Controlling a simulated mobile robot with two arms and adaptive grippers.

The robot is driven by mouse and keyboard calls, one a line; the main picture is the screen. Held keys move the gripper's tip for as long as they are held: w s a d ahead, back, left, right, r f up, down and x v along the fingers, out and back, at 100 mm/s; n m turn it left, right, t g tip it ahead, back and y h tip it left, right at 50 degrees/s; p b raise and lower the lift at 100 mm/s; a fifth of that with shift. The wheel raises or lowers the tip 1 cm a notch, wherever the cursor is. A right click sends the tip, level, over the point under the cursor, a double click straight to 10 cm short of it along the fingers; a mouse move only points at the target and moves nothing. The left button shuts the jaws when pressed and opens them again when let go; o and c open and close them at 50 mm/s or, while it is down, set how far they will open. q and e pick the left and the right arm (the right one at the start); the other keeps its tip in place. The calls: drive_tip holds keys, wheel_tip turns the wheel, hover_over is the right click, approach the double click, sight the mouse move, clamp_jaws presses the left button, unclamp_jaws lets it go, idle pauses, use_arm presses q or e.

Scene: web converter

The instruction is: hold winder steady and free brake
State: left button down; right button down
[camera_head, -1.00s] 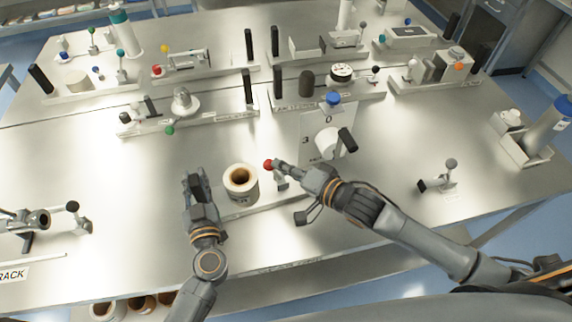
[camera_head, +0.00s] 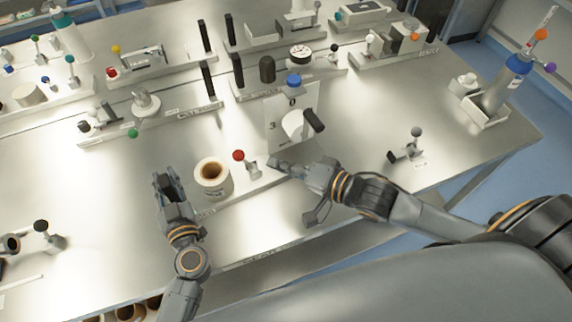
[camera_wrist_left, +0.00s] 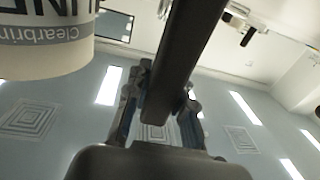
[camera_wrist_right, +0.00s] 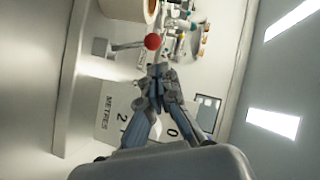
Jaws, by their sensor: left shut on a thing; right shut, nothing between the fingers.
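The winder's roll (camera_head: 211,182), a white-labelled roll with a brown core, stands upright near the table's front edge. My left gripper (camera_head: 167,184) is beside it on the left, shut on a dark bar-like handle (camera_wrist_left: 185,55). The roll's label also shows in the left wrist view (camera_wrist_left: 45,38). A lever with a red ball knob (camera_head: 238,155), seemingly the brake, is just right of the roll. My right gripper (camera_head: 274,164) is shut and empty, to the right of the red knob and apart from it. The right wrist view also shows the red knob (camera_wrist_right: 152,42) beyond the fingertips.
A numbered panel (camera_head: 292,108) with a white drum and black handle stands behind my right gripper. A small lever fixture (camera_head: 408,150) is at the right. Several fixtures line the table's back. A black-knobbed fixture (camera_head: 45,235) is at the left. Bare tabletop lies between.

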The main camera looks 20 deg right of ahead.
use_arm(q)
drive_tip(key=shift+s+d+f, duration=0.1)
drive_tip(key=shift+s+f, duration=0.1)
drive_tip(key=shift+f, duration=0.4)
use_arm(e)
drive_tip(key=shift+v, duration=1.05)
use_arm(q)
drive_tip(key=shift+w+r+p, duration=0.1)
drive_tip(key=shift+r+p, duration=0.2)
drive_tip(key=shift+p, duration=0.45)
use_arm(e)
drive_tip(key=shift+w+r, duration=0.1)
drive_tip(key=shift+r, duration=0.55)
use_arm(q)
drive_tip(key=c, duration=1.1)
unclamp_jaws()
drive_tip(key=shift+r, duration=0.1)
drive_tip(key=shift+w+r, duration=0.1)
drive_tip(key=s, duration=0.8)
drive_tip(key=s+d, duration=0.1)
drive_tip(key=s, duration=0.3)
